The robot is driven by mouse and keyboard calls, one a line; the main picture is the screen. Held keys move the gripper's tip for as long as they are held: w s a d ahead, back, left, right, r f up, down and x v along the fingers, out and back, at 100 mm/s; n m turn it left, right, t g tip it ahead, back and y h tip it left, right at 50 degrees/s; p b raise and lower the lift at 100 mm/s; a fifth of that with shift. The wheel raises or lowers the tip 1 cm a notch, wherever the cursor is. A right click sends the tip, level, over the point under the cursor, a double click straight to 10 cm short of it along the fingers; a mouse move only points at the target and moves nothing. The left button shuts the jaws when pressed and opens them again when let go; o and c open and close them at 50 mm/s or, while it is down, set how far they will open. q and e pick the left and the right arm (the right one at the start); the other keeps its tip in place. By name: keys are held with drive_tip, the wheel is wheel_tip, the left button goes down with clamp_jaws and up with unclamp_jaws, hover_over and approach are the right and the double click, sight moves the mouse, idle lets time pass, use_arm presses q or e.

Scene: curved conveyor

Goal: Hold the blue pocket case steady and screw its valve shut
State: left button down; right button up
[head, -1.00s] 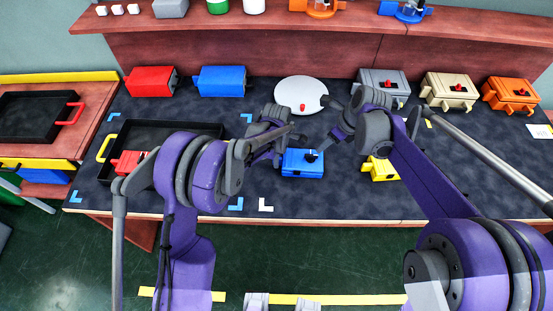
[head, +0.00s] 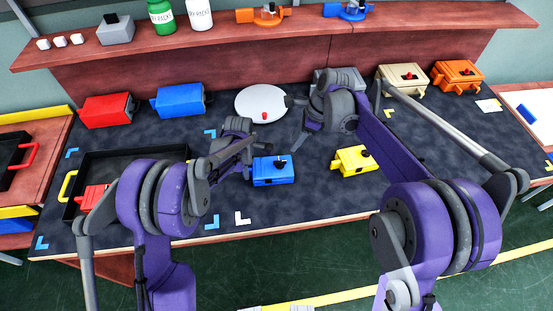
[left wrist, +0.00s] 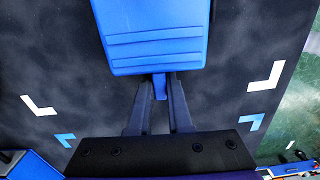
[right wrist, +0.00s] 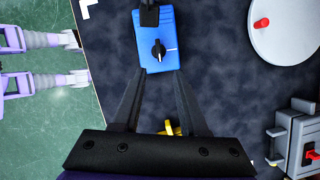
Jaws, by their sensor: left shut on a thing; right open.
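The blue pocket case (head: 273,174) lies on the dark table top, with a black valve knob (head: 281,162) on its upper face. In the right wrist view the knob (right wrist: 158,51) lies roughly up and down the picture, with a white line to its right. My left gripper (left wrist: 159,84) is shut on a small blue tab at the end of the case (left wrist: 157,40); it also shows at the case's top edge in the right wrist view (right wrist: 149,14). My right gripper (right wrist: 161,75) is open and empty, apart from the case, with its fingertips pointing towards it.
A yellow case (head: 354,161) sits right of the blue one. A white round plate (head: 261,104) with a red knob lies behind. Red (head: 107,110) and larger blue (head: 180,100) boxes stand back left. A black tray (head: 132,157) holds a red case. Grey, beige and orange cases stand back right.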

sight(281, 161)
drive_tip(key=a+f+n, duration=0.1)
drive_tip(key=f, duration=0.2)
drive_tip(key=a+f, duration=0.1)
drive_tip(key=f, duration=0.2)
drive_tip(key=a+f+n, duration=0.1)
drive_tip(key=f, duration=0.3)
drive_tip(key=shift+w+a+f+n+g, duration=0.1)
drive_tip(key=shift+w+a+n+g, duration=0.05)
drive_tip(key=shift+a+n+g, duration=0.2)
clamp_jaws()
